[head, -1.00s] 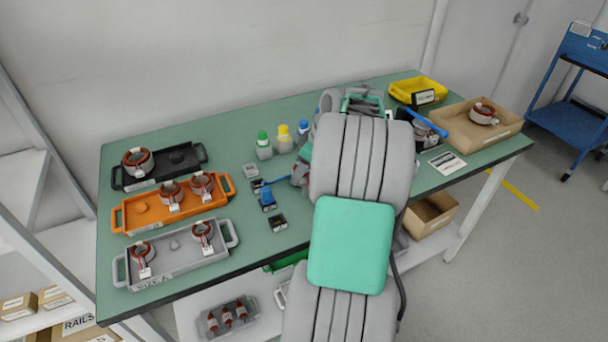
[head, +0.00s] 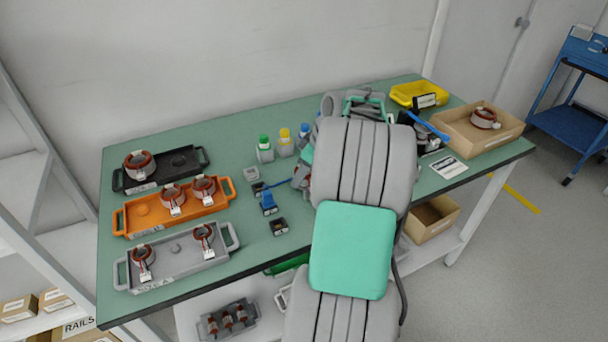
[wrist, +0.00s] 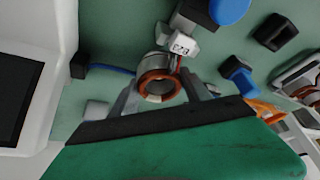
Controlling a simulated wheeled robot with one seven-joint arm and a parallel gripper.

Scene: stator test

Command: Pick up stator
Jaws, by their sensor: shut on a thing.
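In the wrist view a stator (wrist: 157,87), a grey ring with copper-brown windings and a white tag, sits between the fingers of my gripper (wrist: 161,80). The gripper is shut on it, and green bench surface shows behind. In the head view my arm hides the gripper and this stator. Other stators show there: one (head: 139,164) in the black tray, two (head: 173,198) in the orange tray, two (head: 203,236) in the grey tray, and one (head: 484,118) in the cardboard box.
The black tray (head: 184,161), orange tray (head: 126,222) and grey tray (head: 178,263) line the bench's left end. Several capped bottles (head: 285,147) stand mid-bench by small blue and black parts (head: 268,203). A yellow bin (head: 402,92) and open cardboard box (head: 512,128) are at right.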

